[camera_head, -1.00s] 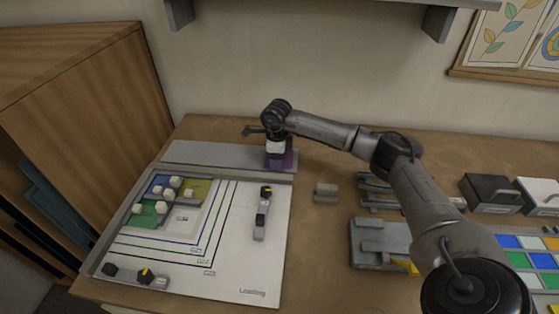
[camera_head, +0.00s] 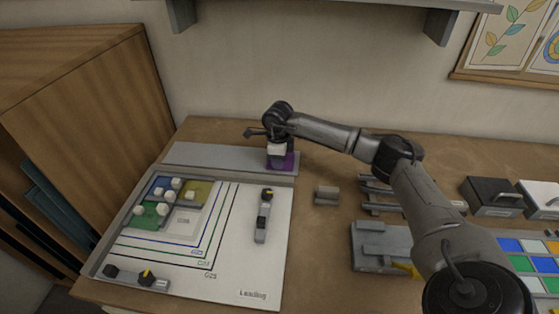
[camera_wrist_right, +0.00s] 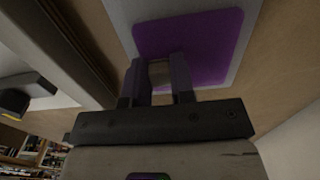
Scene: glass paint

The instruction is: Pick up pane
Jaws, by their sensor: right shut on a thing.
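The purple pane (camera_head: 288,161) is at the right end of the long grey strip (camera_head: 215,156) at the back of the board. It is partly hidden under my right gripper (camera_head: 279,158). In the right wrist view the purple pane (camera_wrist_right: 212,40) lies just beyond the fingertips, with a pale border around it. The right fingers (camera_wrist_right: 160,75) are closed about a small tan piece at the pane's near edge. I cannot tell whether the pane is clear of the strip. Blue (camera_head: 158,186), green (camera_head: 150,215) and yellow (camera_head: 199,190) panes with white knobs sit on the board. My left gripper is out of view.
A small grey block (camera_head: 327,195), a grey rack (camera_head: 385,190) and a grey fixture (camera_head: 380,240) stand to the right. A wooden cabinet (camera_head: 90,100) bounds the left, and a shelf (camera_head: 320,8) hangs above.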

